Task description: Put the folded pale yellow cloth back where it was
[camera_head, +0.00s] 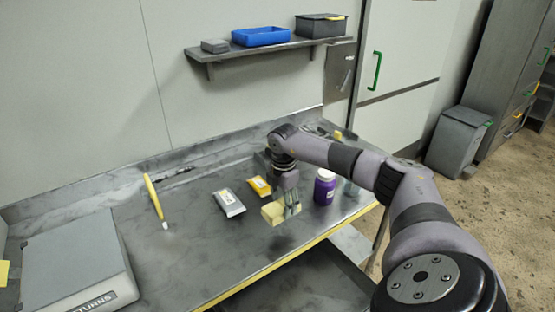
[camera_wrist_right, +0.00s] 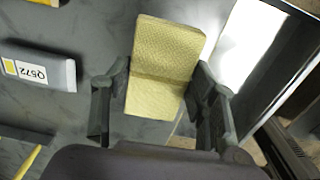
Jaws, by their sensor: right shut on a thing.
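The folded pale yellow cloth (camera_head: 272,213) is at my right gripper (camera_head: 291,207), near the front edge of the steel worktop. In the right wrist view the cloth (camera_wrist_right: 165,62) lies between the two dark fingers of my right gripper (camera_wrist_right: 160,85), which is shut on it. The cloth has a woven texture and a fold line across it. I cannot tell for sure how far it is above the worktop. My left gripper is not in view.
A grey packet (camera_head: 229,203) and a yellow packet (camera_head: 259,187) lie left of the cloth. A purple bottle (camera_head: 324,188) stands to its right. A yellow-handled tool (camera_head: 154,197) and a grey returns box (camera_head: 78,262) are further left. Worktop (camera_head: 180,255) between is clear.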

